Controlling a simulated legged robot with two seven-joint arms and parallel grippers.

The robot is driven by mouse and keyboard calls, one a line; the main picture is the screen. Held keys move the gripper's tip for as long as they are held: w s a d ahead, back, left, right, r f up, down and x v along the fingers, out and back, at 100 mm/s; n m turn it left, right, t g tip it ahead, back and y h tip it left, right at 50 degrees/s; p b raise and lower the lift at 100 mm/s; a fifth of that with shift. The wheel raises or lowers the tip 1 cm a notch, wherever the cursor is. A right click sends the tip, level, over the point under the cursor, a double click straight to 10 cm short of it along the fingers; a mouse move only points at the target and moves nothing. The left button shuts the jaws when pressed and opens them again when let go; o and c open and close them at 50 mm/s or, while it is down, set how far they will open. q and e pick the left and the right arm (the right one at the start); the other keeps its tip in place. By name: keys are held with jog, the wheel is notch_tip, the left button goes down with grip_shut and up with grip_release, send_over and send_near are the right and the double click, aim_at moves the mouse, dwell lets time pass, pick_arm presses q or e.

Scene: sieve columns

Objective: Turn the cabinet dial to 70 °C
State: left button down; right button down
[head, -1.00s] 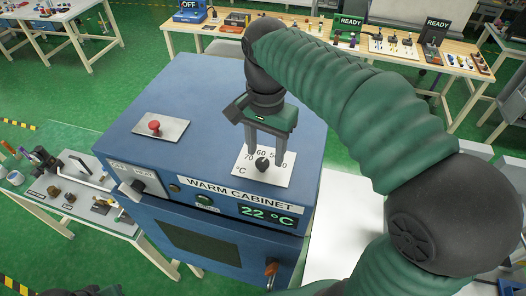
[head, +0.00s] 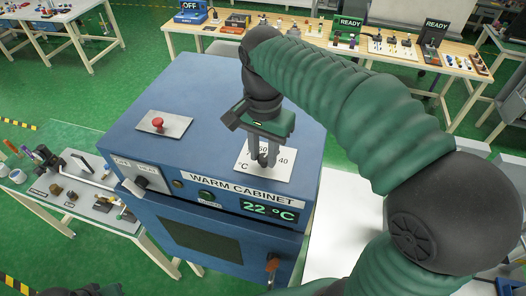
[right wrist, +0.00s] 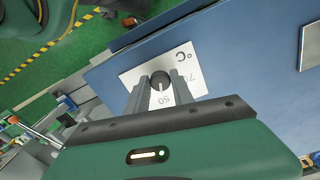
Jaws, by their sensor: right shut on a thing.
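The blue warm cabinet (head: 165,95) stands in front of me, its display (head: 268,211) reading 22 °C. On its top is a white dial plate (head: 284,167) with printed numbers and °C, partly hidden by the fingers. The dark round dial knob (right wrist: 159,79) shows between the fingers in the right wrist view. A light line on it points toward the gripper, near the printed 50. My right gripper (head: 264,162) points down from above and is shut on the knob. Only a dark and green sliver of my left side shows at the bottom left edge; its fingers are hidden.
A red button (head: 157,122) on a metal plate sits left of the dial on the cabinet top. A switch (head: 140,184) and a green button (head: 207,196) are on the front. A side table with tools (head: 75,190) stands at left. Benches stand behind.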

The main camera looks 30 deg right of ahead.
jog(key=shift+d, duration=0.1)
dwell(0.3)
jog(key=n+p, duration=0.1)
jog(key=n, duration=0.2)
jog(key=shift+n, duration=0.4)
jog(key=n, duration=0.4)
jog(key=shift+n, duration=0.3)
jog(key=n+p, duration=0.1)
jog(key=n, duration=0.2)
jog(key=shift+n, duration=2.2)
